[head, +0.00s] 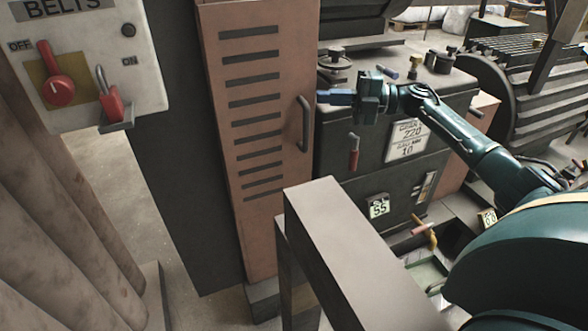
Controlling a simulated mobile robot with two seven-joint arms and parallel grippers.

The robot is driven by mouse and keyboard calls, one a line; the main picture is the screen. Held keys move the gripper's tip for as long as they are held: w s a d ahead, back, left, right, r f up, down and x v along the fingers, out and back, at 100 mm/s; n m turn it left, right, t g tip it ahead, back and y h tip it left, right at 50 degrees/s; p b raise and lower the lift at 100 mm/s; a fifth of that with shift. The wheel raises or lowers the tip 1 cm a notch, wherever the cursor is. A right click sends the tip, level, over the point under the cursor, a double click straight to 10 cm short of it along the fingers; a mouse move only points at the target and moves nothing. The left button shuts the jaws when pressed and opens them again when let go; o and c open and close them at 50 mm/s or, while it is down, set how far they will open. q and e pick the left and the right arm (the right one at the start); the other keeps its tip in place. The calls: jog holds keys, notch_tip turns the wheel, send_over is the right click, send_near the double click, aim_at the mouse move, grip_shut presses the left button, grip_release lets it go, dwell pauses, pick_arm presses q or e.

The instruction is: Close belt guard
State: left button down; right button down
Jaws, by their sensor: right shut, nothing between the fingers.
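The belt guard (265,205) is a tall reddish-brown panel with a column of dark horizontal slots, standing upright in the middle of the head view. A dark bar handle (303,125) is fixed near its right edge. I cannot tell whether the guard is fully shut. My right gripper (325,96) is shut and empty, its blue fingers pointing left. In the picture the fingertips are just right of the handle's upper end. I see no grip on the handle, and the depth gap between them is unclear. My left gripper is out of view.
Large brown tubes (60,220) fill the lower left. A grey beam (340,250) stands in front. A dark machine cabinet (380,165) stands behind my right arm.

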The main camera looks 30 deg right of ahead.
jog(key=b+v, duration=0.1)
jog(key=v, duration=1.2)
jog(key=shift+d, duration=0.1)
